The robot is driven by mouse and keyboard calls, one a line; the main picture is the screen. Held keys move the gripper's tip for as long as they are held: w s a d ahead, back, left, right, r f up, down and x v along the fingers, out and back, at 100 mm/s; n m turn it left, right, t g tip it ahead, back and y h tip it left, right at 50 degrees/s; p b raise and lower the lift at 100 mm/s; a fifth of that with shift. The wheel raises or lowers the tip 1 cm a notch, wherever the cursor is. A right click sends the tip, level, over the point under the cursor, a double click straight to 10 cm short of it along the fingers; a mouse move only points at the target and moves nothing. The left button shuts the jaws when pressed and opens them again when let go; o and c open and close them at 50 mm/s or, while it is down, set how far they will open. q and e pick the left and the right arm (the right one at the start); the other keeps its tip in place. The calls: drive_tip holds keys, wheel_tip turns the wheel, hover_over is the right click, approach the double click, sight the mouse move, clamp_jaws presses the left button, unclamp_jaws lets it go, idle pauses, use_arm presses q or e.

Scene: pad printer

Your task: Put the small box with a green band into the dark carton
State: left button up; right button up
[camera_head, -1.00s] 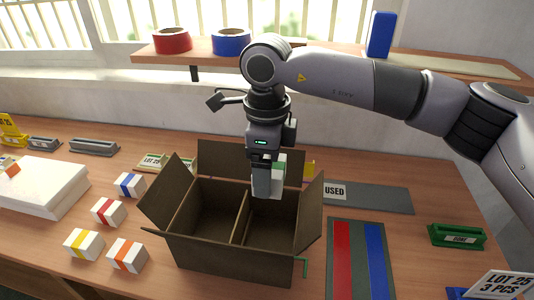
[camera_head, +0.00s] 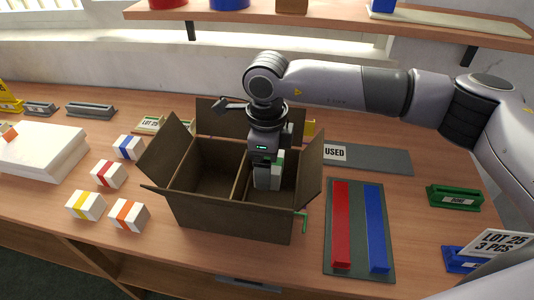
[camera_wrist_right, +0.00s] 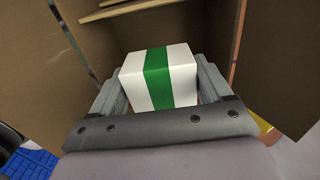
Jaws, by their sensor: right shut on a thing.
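The small white box with a green band (camera_wrist_right: 160,76) is between the fingers of my right gripper (camera_wrist_right: 160,90), which is shut on it. In the head view the right gripper (camera_head: 268,178) points down into the right compartment of the open dark carton (camera_head: 230,218). The box (camera_head: 278,168) shows only partly there, behind the fingers. It is inside the carton's opening; I cannot tell whether it touches the floor. A divider splits the carton into two compartments, and the left one looks empty. My left gripper is not in view.
Boxes with blue (camera_head: 129,147), red (camera_head: 108,174), yellow (camera_head: 86,205) and orange (camera_head: 128,215) bands stand left of the carton. A dark mat with red and blue bars (camera_head: 358,228) lies to the right. The carton's flaps stand out around its opening.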

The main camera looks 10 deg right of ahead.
wheel_tip(320, 180, down, 10)
drive_tip(key=b, duration=0.7)
drive_tip(key=shift+r+b, duration=0.15)
drive_tip(key=shift+b, duration=0.25)
drive_tip(key=shift+f+b, duration=0.45)
drive_tip(key=shift+f, duration=0.15)
